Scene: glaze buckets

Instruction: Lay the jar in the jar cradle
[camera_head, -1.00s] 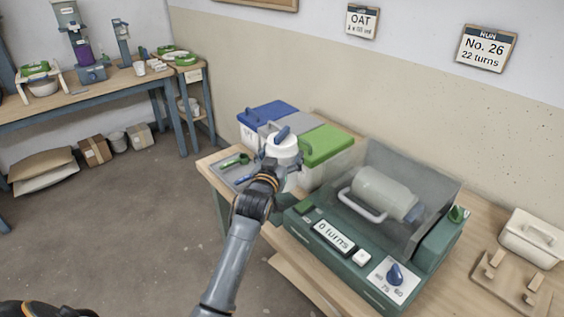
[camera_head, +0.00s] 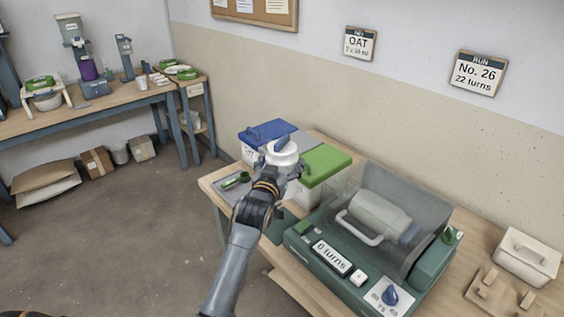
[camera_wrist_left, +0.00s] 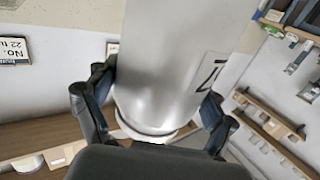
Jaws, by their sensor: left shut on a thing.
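My left gripper (camera_head: 283,168) is shut on a white jar (camera_head: 282,154) with a blue-grey piece on top, held near the lidded bins. In the left wrist view the jar (camera_wrist_left: 165,65) is a large pale cylinder between both fingers, with part of a dark-printed label showing; its far end is out of frame. A wooden stand with upright pegs, which looks like the jar cradle (camera_head: 484,294), lies at the right end of the bench, cut by the lower edge and empty. My right gripper is not in view.
A green machine (camera_head: 325,262) reading "0 turns" has a clear cover over a pale cylinder (camera_head: 380,214), between the held jar and the cradle. Blue-lidded (camera_head: 262,132) and green-lidded (camera_head: 324,165) bins stand behind the jar. A white lidded box (camera_head: 527,258) sits behind the cradle.

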